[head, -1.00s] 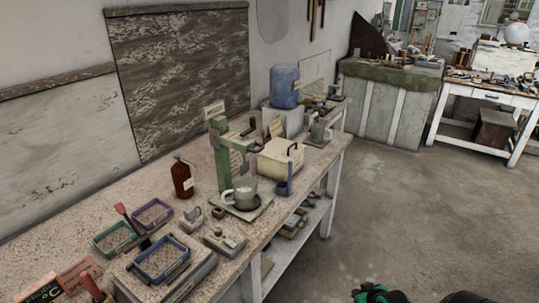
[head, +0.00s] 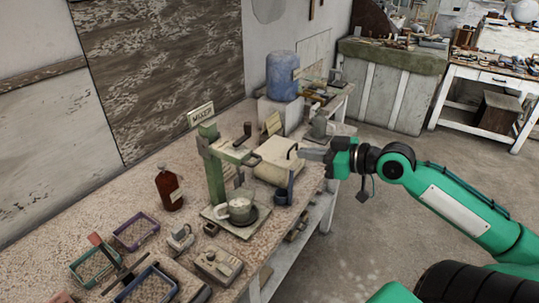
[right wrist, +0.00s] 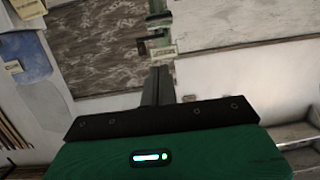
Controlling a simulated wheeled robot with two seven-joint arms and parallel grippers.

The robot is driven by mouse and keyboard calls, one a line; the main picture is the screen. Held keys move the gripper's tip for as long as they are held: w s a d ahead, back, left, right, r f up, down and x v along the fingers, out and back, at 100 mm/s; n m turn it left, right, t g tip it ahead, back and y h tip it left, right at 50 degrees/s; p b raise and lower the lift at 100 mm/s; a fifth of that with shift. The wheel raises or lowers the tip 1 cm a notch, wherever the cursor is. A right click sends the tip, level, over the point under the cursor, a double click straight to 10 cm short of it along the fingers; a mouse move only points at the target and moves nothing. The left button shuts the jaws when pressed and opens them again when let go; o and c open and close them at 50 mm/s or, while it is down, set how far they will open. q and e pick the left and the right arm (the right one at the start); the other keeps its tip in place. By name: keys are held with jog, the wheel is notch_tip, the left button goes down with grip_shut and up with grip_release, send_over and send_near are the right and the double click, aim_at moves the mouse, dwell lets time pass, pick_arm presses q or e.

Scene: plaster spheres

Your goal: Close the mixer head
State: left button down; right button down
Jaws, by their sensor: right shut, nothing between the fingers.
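A dark handle (head: 242,136) stands up near the arm's end. My right gripper (head: 304,155) is shut and empty, right of the mixer head and apart from it, pointing left. In the right wrist view its fingers (right wrist: 158,87) point toward the green mixer parts (right wrist: 160,35). My left gripper is not in view.
A cream box (head: 275,165) with a black handle stands close to the mixer, left of my right gripper. A blue container (head: 282,76) is behind. A brown bottle (head: 169,188) and trays (head: 136,231) sit left and in front. Open floor lies right of the bench.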

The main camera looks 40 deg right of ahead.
jog(key=f+p+x, duration=0.2)
jog(key=p+x, duration=0.1)
jog(key=x, duration=0.9)
jog(key=shift+s+d+f+p, duration=0.25)
jog(key=shift+s+f+p, duration=0.1)
jog(key=shift+f, duration=0.1)
notch_tip(320, 180, down, 13)
jog(key=b, duration=0.7)
jog(key=shift+b, duration=0.3)
jog(key=shift+r, duration=0.35)
